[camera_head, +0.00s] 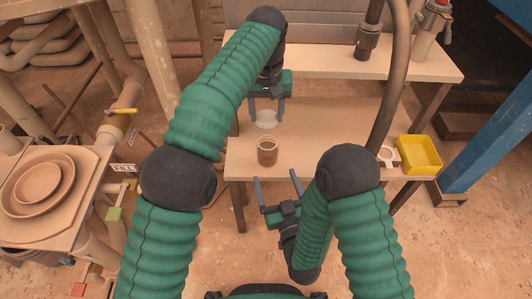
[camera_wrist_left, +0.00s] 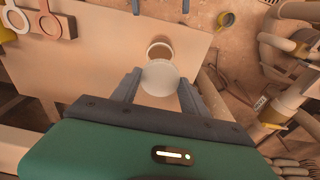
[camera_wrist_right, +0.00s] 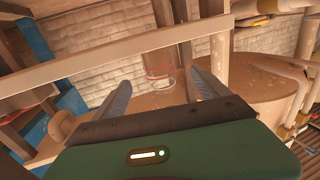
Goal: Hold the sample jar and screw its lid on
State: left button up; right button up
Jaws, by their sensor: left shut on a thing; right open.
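The sample jar (camera_head: 267,156), glass with brown contents, stands upright and open on the table near its front edge. My left gripper (camera_head: 267,115) is shut on the pale round lid (camera_head: 266,121), above and behind the jar in the head view. In the left wrist view the lid (camera_wrist_left: 160,77) sits between the fingers and covers part of the jar (camera_wrist_left: 158,49); the two look apart. My right gripper (camera_head: 279,190) is open and empty, in front of the table edge, nearer me than the jar. A faint round shape shows beyond its fingers in the right wrist view; I cannot tell what it is.
The table (camera_head: 330,150) is mostly bare around the jar. A yellow bin (camera_head: 418,155) and a pale ring-shaped holder (camera_head: 387,156) are at its right end. A thick hose (camera_head: 398,80) hangs down on the right. Pipes and a stand with round dishes (camera_head: 38,185) are at the left.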

aim_at(270, 161)
jog(key=x, duration=1)
jog(key=shift+w+d, duration=0.15)
jog(key=shift+w, duration=0.1)
grip_shut()
